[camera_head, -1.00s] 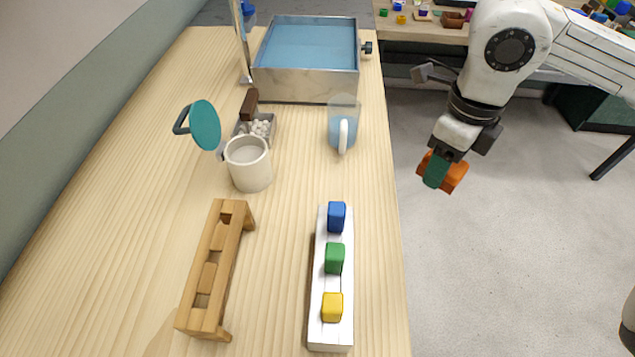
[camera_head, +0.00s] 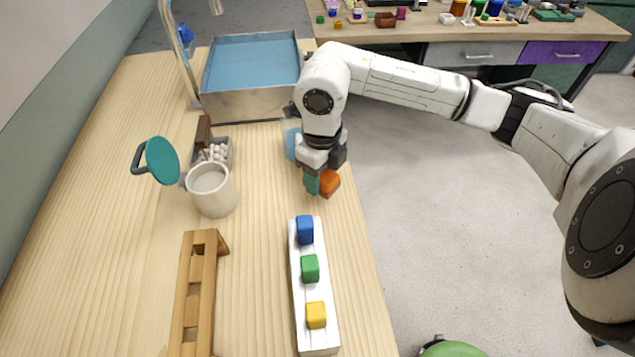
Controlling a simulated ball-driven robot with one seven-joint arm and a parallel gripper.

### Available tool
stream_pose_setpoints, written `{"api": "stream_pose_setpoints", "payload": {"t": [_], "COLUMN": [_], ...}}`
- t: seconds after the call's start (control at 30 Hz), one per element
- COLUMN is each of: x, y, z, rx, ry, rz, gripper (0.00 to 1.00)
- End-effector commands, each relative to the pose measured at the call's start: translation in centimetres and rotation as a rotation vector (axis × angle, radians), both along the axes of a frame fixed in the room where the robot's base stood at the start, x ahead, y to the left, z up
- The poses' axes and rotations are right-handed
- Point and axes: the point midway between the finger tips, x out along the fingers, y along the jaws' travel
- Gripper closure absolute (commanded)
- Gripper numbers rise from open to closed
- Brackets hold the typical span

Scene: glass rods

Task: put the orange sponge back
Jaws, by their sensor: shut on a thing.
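The orange sponge (camera_head: 329,183) is held in my gripper (camera_head: 319,182), which is shut on it. A teal finger covers the left part of the sponge. The gripper points down, near the table's right edge, just beyond the far end of a long white holder (camera_head: 317,341). It looks raised, but its exact height is unclear. A blue block (camera_head: 305,230), a green block (camera_head: 310,268) and a yellow block (camera_head: 316,315) sit in a row on the holder. Its near end, in front of the yellow block, is bare.
My arm partly hides a blue jug (camera_head: 292,143). A cream mug (camera_head: 213,192), a teal disc with a handle (camera_head: 162,160) and a wooden rack (camera_head: 194,290) stand to the left. A blue-lined basin (camera_head: 250,104) is at the back. Bare wood lies between rack and holder.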

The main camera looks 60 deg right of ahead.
Motion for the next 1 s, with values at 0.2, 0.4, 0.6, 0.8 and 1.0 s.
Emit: {"api": "stream_pose_setpoints", "payload": {"t": [0.2,0.4,0.6,0.8,1.0], "x": [0.8,0.8,0.8,0.8,0.8], "y": [0.3,0.1,0.1,0.1,0.1], "z": [-2.3,-4.0,-4.1,-4.4,-4.3], "rx": [0.005,0.001,0.0,-0.001,0.0], "ry": [0.001,0.0,0.0,0.0,0.0], "rz": [-0.003,-0.001,0.0,0.0,0.0], "gripper": [0.82,0.82,0.82,0.48,0.28]}}
